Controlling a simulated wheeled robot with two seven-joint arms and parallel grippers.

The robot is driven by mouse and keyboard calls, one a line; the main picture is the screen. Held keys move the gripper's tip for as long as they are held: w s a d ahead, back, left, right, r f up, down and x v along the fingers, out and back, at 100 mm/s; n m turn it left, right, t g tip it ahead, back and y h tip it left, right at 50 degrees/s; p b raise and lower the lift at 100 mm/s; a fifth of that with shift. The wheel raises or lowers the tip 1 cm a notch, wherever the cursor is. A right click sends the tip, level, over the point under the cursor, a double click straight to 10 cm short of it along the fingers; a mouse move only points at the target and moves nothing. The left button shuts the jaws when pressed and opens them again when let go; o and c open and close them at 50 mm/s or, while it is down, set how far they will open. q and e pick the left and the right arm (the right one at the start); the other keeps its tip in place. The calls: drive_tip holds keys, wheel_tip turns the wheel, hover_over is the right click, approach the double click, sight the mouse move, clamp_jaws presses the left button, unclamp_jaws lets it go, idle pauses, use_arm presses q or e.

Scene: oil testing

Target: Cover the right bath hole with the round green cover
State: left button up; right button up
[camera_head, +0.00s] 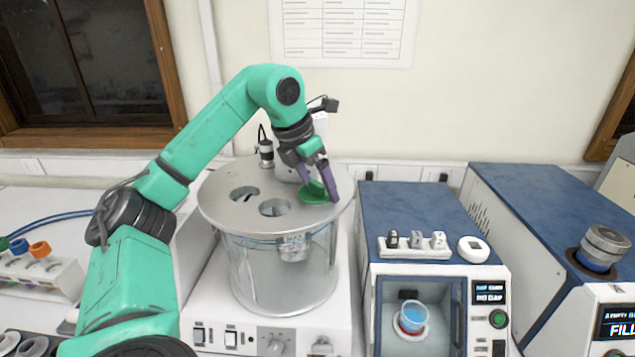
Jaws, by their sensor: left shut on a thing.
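The glass bath (262,275) stands in the middle under a round metal lid (225,215). Two open holes show in the lid, a left hole (244,193) and another hole (275,207) to its right and nearer. My left gripper (320,188) points down over the right part of the lid, shut on the round green cover (312,194). The cover is at or just above the lid, right of both open holes. I cannot tell whether it touches the lid or what lies under it. My right gripper is not in view.
A small metal fitting (265,152) stands at the back of the lid. A blue-topped machine (415,207) with a blue cup (412,317) inside stands at the right, with another blue-topped machine (540,205) beyond. A white rack (40,277) is at the left.

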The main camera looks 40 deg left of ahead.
sight(317, 183)
use_arm(q)
drive_tip(key=shift+f, duration=0.25)
drive_tip(key=o, duration=1)
drive_tip(key=shift+p+v, duration=1.05)
drive_tip(key=shift+v, duration=1.7)
drive_tip(key=v, duration=0.5)
drive_tip(key=shift+s+r, duration=0.2)
drive_tip(key=shift+r, duration=0.1)
drive_tip(key=shift+w, duration=0.1)
